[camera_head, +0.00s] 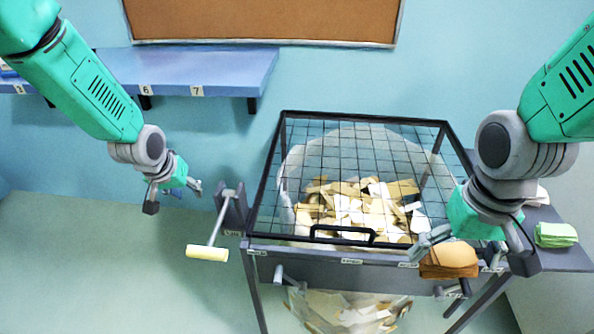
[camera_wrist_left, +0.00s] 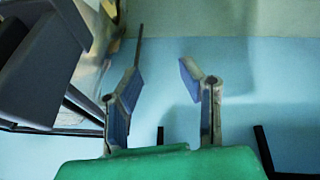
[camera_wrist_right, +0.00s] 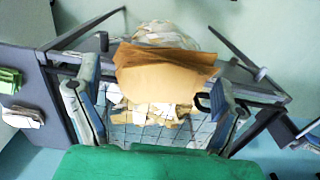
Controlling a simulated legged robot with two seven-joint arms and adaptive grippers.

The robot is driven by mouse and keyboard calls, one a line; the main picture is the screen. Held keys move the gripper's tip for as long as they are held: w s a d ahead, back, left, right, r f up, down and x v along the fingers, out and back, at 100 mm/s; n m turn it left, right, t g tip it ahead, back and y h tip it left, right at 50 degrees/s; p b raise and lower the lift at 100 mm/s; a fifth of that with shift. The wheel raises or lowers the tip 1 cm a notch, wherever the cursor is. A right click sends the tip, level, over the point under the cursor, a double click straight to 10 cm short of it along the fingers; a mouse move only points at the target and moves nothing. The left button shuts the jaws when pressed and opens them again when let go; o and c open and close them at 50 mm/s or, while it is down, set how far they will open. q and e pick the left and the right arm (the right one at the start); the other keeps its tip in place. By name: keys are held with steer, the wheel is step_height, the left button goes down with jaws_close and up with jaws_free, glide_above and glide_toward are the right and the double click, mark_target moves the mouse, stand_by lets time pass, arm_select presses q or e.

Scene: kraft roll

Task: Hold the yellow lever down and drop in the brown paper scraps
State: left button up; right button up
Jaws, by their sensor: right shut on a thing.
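The yellow lever (camera_head: 207,252) sticks out at the left front corner of the bin (camera_head: 348,256), its grey rod slanting down to the pale yellow grip. A black wire mesh lid (camera_head: 343,235) lies over the top of the bin. My left gripper (camera_head: 173,198) is open and empty, up and left of the lever and apart from it. My right gripper (camera_head: 476,250) is shut on the brown paper scraps (camera_head: 450,256) at the right front corner of the bin. The scraps also show in the right wrist view (camera_wrist_right: 160,72), between the fingers.
Mixed paper pieces (camera_head: 360,210) lie inside the bin under the mesh. A clear bag (camera_head: 345,311) with scraps hangs below. A side shelf at right holds green cloths or papers (camera_head: 555,234). A blue numbered wall shelf (camera_head: 200,68) is at upper left; the floor at left is clear.

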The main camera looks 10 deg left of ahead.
arm_select(q)
step_height(320, 180, up, 6)
steer(key=w+d, duration=0.2)
steer(key=w, duration=0.1)
steer(key=m+g+y, duration=0.2)
steer(key=g+y, duration=0.1)
steer(key=g, duration=0.1)
glide_toward(216, 226)
steer(key=x, duration=0.9)
steer(key=shift+d+f, duration=0.1)
steer(key=shift+d, duration=0.15)
steer(key=shift+a+f, duration=0.15)
steer(key=shift+a, duration=0.1)
jaws_close()
steer(key=d+x, duration=0.1)
steer(key=x, duration=0.6)
steer(key=shift+s+d+f, duration=0.2)
steer(key=shift+s+f, duration=0.1)
steer(key=shift+s, duration=0.05)
